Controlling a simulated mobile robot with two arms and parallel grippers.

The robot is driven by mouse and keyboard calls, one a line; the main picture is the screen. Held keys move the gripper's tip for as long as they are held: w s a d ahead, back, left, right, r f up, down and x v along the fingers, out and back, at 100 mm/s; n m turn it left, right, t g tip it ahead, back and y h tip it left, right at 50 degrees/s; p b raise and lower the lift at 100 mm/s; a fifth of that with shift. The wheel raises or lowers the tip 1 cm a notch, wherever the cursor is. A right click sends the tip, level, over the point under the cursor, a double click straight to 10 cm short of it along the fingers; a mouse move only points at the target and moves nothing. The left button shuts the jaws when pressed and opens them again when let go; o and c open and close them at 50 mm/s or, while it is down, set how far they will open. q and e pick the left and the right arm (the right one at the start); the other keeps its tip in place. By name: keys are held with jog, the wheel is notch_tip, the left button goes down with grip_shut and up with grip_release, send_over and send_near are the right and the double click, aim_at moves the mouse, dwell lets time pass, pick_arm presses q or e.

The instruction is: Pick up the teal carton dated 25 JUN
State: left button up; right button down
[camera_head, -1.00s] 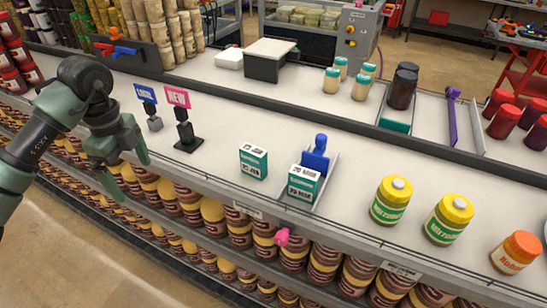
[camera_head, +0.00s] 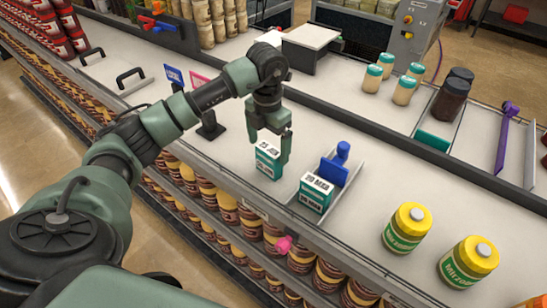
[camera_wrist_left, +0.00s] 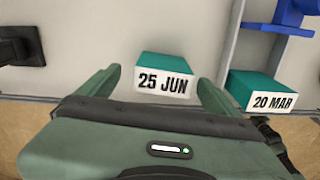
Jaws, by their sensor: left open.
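The teal carton dated 25 JUN (camera_wrist_left: 165,75) stands on the white counter near its front edge. In the head view this carton (camera_head: 267,160) is just below my left gripper (camera_head: 271,143). In the left wrist view my left gripper (camera_wrist_left: 157,92) is open, with a finger toward each side of the carton and the date label facing me. A second teal carton, dated 20 MAR (camera_wrist_left: 258,92), stands to the right, in front of a blue pusher (camera_head: 333,170) in a tray. It also shows in the head view (camera_head: 315,192). My right gripper is not in view.
Sign stands (camera_head: 208,122) stand left of the 25 JUN carton. Yellow-lidded jars (camera_head: 407,228) stand at the right front. Behind are small teal-lidded jars (camera_head: 372,78) and a grey divider rail. Shelves of brown jars lie below the counter edge.

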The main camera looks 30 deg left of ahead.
aim_at(269, 158)
pick_arm(q)
jog(key=f+p, duration=0.2)
jog(key=f, duration=0.1)
jog(key=shift+s+d+f, duration=0.15)
jog(key=shift+d+f, duration=0.05)
jog(key=shift+f, duration=0.65)
jog(key=c, duration=1.4)
jog(key=shift+r, duration=0.2)
jog(key=shift+c, duration=0.2)
